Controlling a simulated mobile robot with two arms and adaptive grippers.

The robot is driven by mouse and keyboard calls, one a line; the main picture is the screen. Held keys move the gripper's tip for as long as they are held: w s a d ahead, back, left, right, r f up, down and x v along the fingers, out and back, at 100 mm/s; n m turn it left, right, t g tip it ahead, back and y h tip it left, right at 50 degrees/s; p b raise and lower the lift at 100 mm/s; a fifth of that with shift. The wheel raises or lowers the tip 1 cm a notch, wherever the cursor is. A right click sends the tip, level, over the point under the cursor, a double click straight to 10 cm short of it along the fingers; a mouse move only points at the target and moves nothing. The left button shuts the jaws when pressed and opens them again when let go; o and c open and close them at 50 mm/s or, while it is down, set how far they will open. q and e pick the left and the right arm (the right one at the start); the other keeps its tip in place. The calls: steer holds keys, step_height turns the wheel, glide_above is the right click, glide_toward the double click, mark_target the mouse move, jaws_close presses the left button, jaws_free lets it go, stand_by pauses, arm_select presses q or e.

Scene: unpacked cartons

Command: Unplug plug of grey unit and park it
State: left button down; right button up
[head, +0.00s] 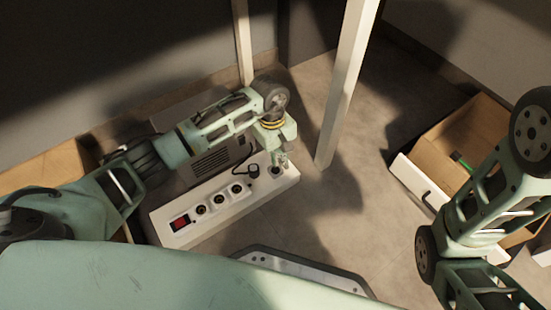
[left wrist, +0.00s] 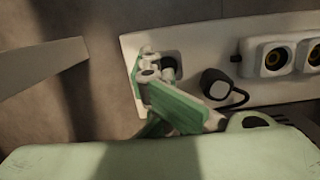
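A white power strip (head: 182,232) lies on the floor in front of the grey unit (head: 213,158), a vented box. A black plug (head: 253,170) with a dark cable is at the strip, left of my left gripper (head: 280,161). In the left wrist view the plug (left wrist: 216,82) is apart from the gripper's fingers, its cable looping toward the unit. My left gripper (left wrist: 158,66) points down over a dark recess (left wrist: 174,61) at the strip's end. The fingers overlap the recess, so their opening and any grip are unclear. My right gripper is out of view.
The strip has a red switch (head: 180,222) and round sockets (head: 219,199). A pale post (head: 344,85) stands close to the right of the left gripper. An open carton (head: 468,136) is at the right, beside my right arm.

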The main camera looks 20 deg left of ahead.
arm_select(q)
steer(key=w+d+r+b, duration=0.1)
steer(key=w+d, duration=0.1)
steer(key=d, duration=0.3)
steer(key=shift+w+r+b, duration=0.3)
steer(key=shift+w, duration=0.1)
stand_by(2.0)
